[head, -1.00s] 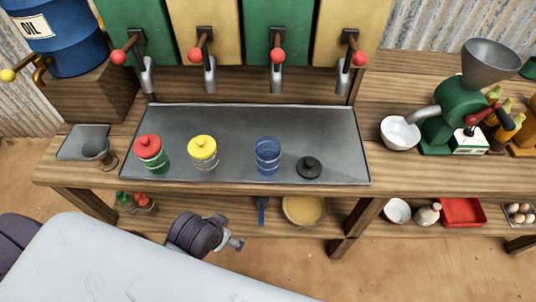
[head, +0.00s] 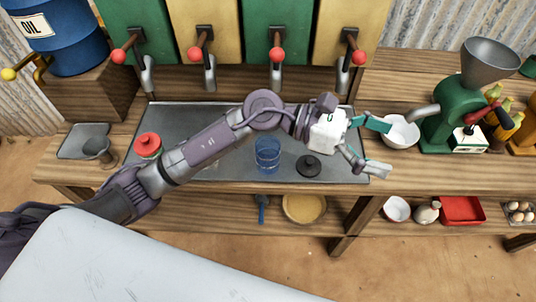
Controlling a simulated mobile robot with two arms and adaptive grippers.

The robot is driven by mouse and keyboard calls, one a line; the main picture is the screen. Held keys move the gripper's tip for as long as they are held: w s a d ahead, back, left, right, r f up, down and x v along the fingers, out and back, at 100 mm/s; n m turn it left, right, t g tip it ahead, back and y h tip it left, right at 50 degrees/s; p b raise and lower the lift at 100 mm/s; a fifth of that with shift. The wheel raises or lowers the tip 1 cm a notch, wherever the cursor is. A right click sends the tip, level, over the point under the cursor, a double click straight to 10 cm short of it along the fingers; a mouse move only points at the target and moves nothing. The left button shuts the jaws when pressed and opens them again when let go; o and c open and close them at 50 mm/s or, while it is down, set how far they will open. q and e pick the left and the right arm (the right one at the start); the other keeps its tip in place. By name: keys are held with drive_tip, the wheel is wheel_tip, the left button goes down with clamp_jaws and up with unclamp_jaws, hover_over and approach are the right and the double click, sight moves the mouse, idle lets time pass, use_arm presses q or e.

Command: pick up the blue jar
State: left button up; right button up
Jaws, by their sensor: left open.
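The blue jar (head: 267,155) stands upright and without a lid on the grey metal tray (head: 210,114). It is see-through and looks empty. A black knobbed lid (head: 309,166) lies on the tray to its right. My left gripper (head: 379,148) is open and empty, to the right of the jar near the tray's right edge, its fingers pointing right. My right gripper is not in view.
A white bowl (head: 402,133) sits close to the left gripper's fingers, under the spout of a green grinder (head: 444,122). Several dispensers with red-knobbed levers (head: 276,55) hang behind the tray. A metal funnel cup (head: 98,150) stands at the left.

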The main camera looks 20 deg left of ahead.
use_arm(q)
wheel_tip(320, 180, down, 6)
drive_tip(key=w+a+m+g+y, duration=0.1)
drive_tip(key=a+m+y, duration=0.2)
drive_tip(key=m+y, duration=0.15)
drive_tip(key=m+t+y, duration=0.2)
drive_tip(key=y, duration=1.1)
hover_over(268, 146)
drive_tip(key=f, duration=0.5)
drive_tip(key=shift+d, duration=0.2)
drive_tip(key=shift+a+f, duration=0.25)
drive_tip(key=shift+a, duration=0.05)
wheel_tip(268, 146, down, 8)
drive_tip(key=shift+r+p, duration=0.15)
drive_tip(key=shift+p, duration=0.75)
wheel_tip(268, 146, down, 5)
drive_tip(key=shift+w+d+r+p, duration=0.1)
drive_tip(key=shift+w+p, duration=0.05)
drive_tip(key=shift+p, duration=0.95)
drive_tip(key=shift+f, duration=0.35)
drive_tip(key=c, duration=1.3)
drive_tip(key=shift+c, duration=0.2)
